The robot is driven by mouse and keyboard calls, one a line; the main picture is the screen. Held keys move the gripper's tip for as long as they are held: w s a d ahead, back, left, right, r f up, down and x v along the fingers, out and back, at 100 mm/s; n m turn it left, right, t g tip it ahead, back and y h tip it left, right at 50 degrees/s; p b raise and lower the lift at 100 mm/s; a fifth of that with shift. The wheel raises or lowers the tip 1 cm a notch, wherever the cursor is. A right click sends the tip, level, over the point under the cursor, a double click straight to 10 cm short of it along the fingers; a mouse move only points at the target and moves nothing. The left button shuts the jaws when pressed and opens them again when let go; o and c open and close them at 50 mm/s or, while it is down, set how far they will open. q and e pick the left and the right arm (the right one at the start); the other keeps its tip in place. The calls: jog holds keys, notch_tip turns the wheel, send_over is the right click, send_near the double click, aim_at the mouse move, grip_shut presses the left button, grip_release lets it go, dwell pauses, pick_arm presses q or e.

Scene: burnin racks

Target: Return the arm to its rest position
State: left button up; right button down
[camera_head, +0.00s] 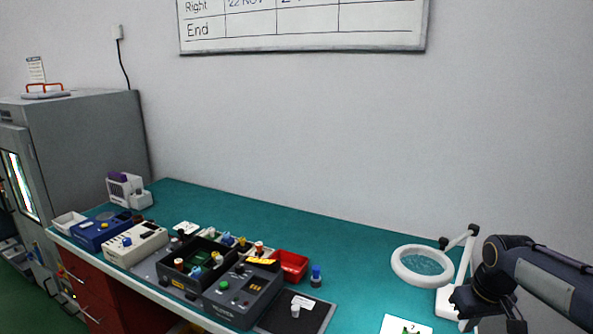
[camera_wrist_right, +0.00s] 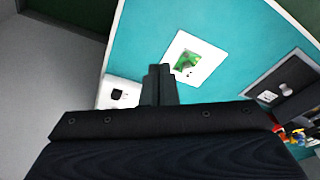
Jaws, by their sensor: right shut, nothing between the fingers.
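My right arm (camera_head: 545,277) comes in from the right edge of the head view, bent over the right end of the bench. Its lower part runs off the bottom edge there. In the right wrist view my right gripper (camera_wrist_right: 160,71) has its fingers together with nothing between them. It is above the green bench top (camera_wrist_right: 140,40), beside a white card with a green picture (camera_wrist_right: 187,57). My left arm and gripper are not in view.
A ring magnifier lamp (camera_head: 421,265) stands close beside my right arm. Test boxes (camera_head: 240,293), a red tray (camera_head: 290,265) and a dark mat (camera_head: 300,315) crowd the bench's front. A grey cabinet (camera_head: 85,135) stands at left. The bench's back strip is clear.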

jog(key=s+a+m+t+y, duration=0.1)
jog(key=s+a+y, duration=0.1)
jog(key=s+a, duration=0.6)
jog(key=s+a+m+t+y, duration=0.1)
jog(key=s+a+t, duration=0.1)
jog(key=s+a, duration=0.7)
jog(key=s, duration=0.6)
jog(key=shift+s+a+r+y, duration=0.15)
jog(key=shift+a+r+y, duration=0.1)
jog(key=shift+y, duration=0.15)
